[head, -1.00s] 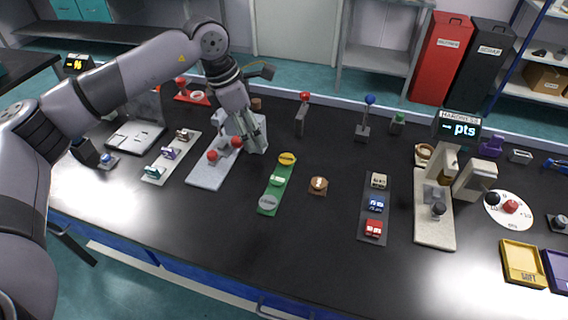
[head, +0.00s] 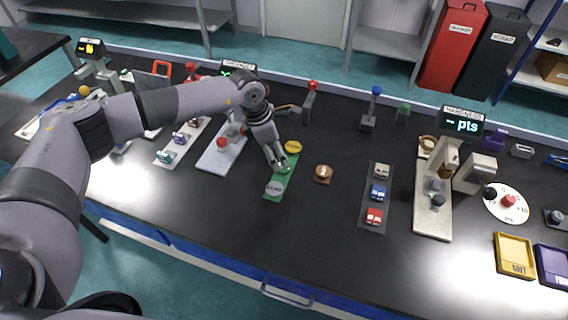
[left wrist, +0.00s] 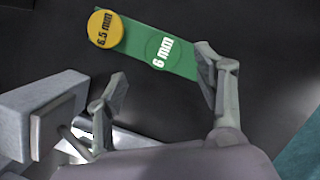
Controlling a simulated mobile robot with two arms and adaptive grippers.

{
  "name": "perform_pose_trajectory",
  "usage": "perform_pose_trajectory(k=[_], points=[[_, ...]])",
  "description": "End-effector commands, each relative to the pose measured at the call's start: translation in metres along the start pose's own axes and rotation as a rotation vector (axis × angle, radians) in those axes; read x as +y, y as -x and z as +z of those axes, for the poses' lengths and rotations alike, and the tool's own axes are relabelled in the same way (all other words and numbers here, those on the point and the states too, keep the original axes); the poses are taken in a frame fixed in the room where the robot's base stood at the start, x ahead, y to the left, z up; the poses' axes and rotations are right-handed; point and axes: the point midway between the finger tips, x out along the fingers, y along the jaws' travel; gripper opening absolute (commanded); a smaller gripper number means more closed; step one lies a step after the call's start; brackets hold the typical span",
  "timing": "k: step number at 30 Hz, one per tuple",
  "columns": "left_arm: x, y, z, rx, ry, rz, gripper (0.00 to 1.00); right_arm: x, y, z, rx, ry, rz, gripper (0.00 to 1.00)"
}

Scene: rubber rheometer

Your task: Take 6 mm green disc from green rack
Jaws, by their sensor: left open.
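The green rack (head: 281,185) lies on the dark bench near the middle of the head view. In the left wrist view the 6 mm green disc (left wrist: 162,50) lies flat on the rack (left wrist: 137,32), beside the yellow 6.5 mm disc (left wrist: 105,28). My left gripper (head: 278,168) is over the middle of the rack and partly hides the green disc in the head view. Its fingers are open and empty, with the right finger near the rack's edge. My right gripper is not in view.
A grey instrument with a red knob (head: 222,142) stands close left of the rack. A brown block (head: 323,173) is just right of it. Further right are a dark rack (head: 373,205) of blocks and the hardness tester (head: 432,210). The bench front is clear.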

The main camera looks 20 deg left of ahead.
Motion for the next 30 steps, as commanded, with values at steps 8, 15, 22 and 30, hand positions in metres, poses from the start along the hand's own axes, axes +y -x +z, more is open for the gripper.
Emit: perform_pose_trajectory(k=[8, 15, 22, 30], points=[[-0.006, -0.036, 0.004, 0.001, 0.001, -0.002, 0.62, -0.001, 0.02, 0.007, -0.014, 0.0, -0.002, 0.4], [-0.005, -0.041, 0.003, 0.0, 0.0, 0.0, 0.62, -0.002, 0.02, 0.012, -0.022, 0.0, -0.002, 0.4], [-0.005, -0.041, 0.003, 0.0, 0.0, 0.0, 0.5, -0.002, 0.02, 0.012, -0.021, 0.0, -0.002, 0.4], [-0.005, -0.04, 0.003, 0.0, 0.0, 0.0, 0.32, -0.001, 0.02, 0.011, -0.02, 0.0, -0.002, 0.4]])
